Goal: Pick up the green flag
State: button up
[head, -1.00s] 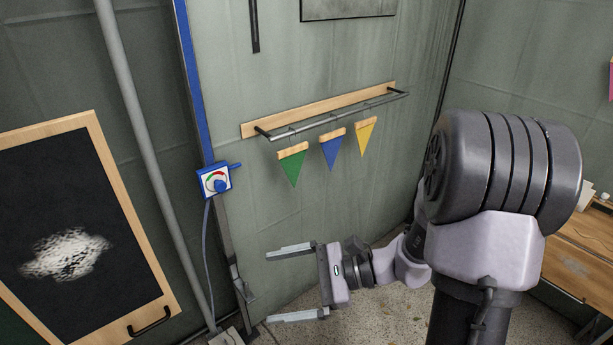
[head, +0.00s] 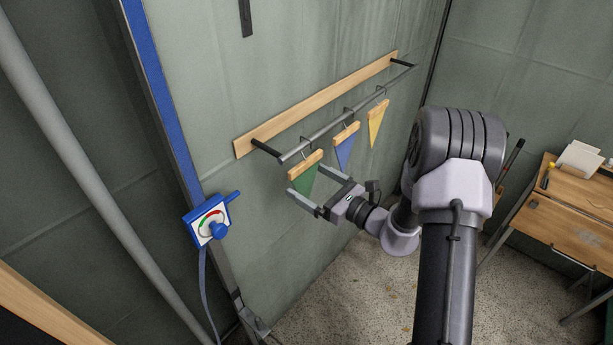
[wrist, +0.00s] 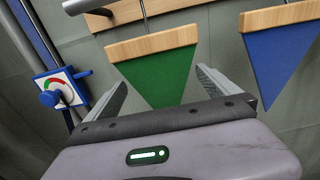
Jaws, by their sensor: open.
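The green flag (head: 306,180) is a triangle with a wooden top bar, hanging by a hook from a metal rail (head: 352,115) on the wall. It is the leftmost of three flags. My gripper (head: 304,189) is open at the flag's height, its fingers on either side of the green cloth in the head view. In the wrist view the green flag (wrist: 155,72) hangs upright beyond the open fingers (wrist: 160,95), its lower tip between them and partly hidden by the gripper body. I cannot tell whether a finger touches the cloth.
A blue flag (head: 346,151) hangs just right of the green one, and a yellow flag (head: 376,124) hangs farther right. A blue dial box (head: 209,222) is on the post at left. A wooden desk (head: 570,225) stands at right.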

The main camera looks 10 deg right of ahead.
jog(key=shift+x, duration=1.05)
jog(key=c, duration=1.2)
